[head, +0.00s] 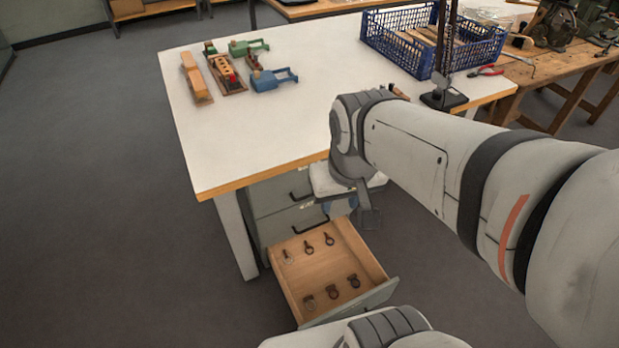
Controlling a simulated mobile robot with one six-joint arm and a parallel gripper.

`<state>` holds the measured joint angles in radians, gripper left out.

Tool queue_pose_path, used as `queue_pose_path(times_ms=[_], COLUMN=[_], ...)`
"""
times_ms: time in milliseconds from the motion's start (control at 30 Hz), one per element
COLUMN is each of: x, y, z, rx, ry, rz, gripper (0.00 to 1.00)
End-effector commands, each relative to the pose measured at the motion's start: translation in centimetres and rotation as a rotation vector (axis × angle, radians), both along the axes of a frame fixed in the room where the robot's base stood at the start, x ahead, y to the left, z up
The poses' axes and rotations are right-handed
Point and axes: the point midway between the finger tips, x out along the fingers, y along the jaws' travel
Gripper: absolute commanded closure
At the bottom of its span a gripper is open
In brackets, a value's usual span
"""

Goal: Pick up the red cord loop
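An open wooden drawer (278,282) under the table holds several small loops in two rows. The back row has a pale loop (287,257), a dark reddish-brown loop (307,251) and another dark loop (328,239). The front row has a left loop (309,302), a middle loop (333,292) and a right loop (354,281), all dark. At this size I cannot tell which one is the red cord loop. My gripper (356,212) hangs beside the table's front edge, above the drawer's back right part and apart from the loops. Its finger opening is too small to read.
The white table (260,135) overhangs the drawer's back. Closed drawers (283,190) are above the open one. Wooden and coloured pieces (225,75) lie at the table's left, and a blue crate (398,60) stands at the back right. The floor left is clear.

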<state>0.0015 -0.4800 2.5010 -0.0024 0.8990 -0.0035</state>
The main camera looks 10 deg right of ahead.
Motion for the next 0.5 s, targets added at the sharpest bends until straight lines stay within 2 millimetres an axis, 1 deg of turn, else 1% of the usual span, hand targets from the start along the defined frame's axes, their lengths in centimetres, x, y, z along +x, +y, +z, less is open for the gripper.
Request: queue_pose_path(times_ms=[167, 267, 367, 467, 500], x=[0.0, 0.2, 1.3, 3.5, 4.7], y=[0.0, -0.1, -0.4, -0.7, -1.1], z=[0.0, -0.4, -1.8, -4.7, -6.2], rx=[0.000, -0.002, -0.011, -0.028, -0.037], ry=[0.000, 0.003, 0.011, 0.026, 0.033], rz=[0.000, 0.000, -0.003, 0.002, 0.000], gripper=[0.63, 0.55, 0.46, 0.38, 0.35])
